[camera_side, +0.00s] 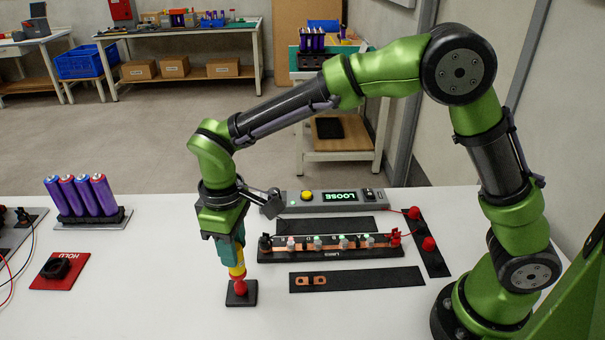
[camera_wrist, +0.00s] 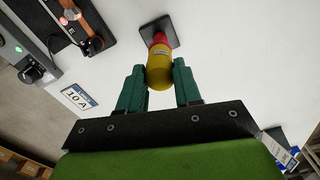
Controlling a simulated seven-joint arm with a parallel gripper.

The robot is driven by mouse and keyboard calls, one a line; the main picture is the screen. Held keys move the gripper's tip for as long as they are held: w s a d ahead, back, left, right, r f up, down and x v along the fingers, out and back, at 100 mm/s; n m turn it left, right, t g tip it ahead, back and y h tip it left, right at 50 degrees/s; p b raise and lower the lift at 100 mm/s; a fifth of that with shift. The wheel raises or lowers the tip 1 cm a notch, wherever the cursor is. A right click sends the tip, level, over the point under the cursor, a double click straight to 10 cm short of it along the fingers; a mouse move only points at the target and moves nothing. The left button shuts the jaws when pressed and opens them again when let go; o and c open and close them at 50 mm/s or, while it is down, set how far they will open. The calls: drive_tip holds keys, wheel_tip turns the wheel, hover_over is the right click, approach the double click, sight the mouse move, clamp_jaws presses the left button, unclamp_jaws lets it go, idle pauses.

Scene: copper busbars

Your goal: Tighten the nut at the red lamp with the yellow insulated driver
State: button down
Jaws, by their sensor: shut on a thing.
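The yellow insulated driver (camera_side: 237,271) has a yellow handle and a red lower part. It stands upright at its black square stand (camera_side: 250,297) on the white table. My gripper (camera_side: 236,262) points down and is shut on the yellow handle; in the wrist view its green fingers (camera_wrist: 159,88) flank the handle (camera_wrist: 160,70). The driver's lower end is hidden at the stand. To the right, the copper busbar (camera_side: 328,246) on a black base carries several nut positions. Three lamps there look green; the leftmost position (camera_side: 290,243) has no clear green, and a small red spot (camera_wrist: 62,20) shows in the wrist view.
A grey box with a yellow button and a display (camera_side: 341,197) reading LOOSE stands behind the busbar. A black strip with copper links (camera_side: 357,279) lies in front. Purple cells (camera_side: 77,193) and a red HOLD plate (camera_side: 75,281) are left. The table between plate and stand is clear.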

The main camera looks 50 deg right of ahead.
drive_tip(key=shift+r, duration=2.45)
